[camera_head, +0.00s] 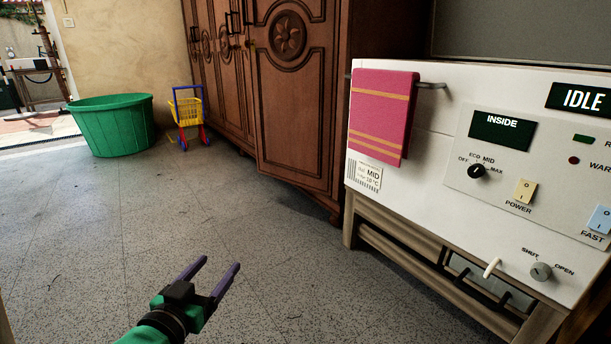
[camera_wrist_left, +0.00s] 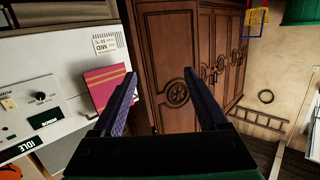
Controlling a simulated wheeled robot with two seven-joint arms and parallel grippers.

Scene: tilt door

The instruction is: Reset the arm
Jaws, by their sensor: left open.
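My left gripper (camera_head: 208,280) reaches in from the bottom of the head view, over the bare floor. Its two purple fingers are apart with nothing between them. In the left wrist view the open fingers (camera_wrist_left: 168,95) frame the wooden cabinet doors (camera_wrist_left: 165,65) at a distance. The white appliance panel (camera_head: 425,130) stands on the right in the head view, well apart from the gripper. It carries an IDLE display (camera_head: 583,99), a dial (camera_head: 477,171), a power switch (camera_head: 525,190) and a SHUT/OPEN knob (camera_head: 541,271). My right gripper does not show.
A pink striped towel (camera_head: 382,112) hangs on a rail on the panel. A brown carved cabinet (camera_head: 290,90) stands behind. A green tub (camera_head: 115,128) and a toy cart (camera_head: 187,110) stand at the back left. The speckled floor (camera_head: 130,220) between is clear.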

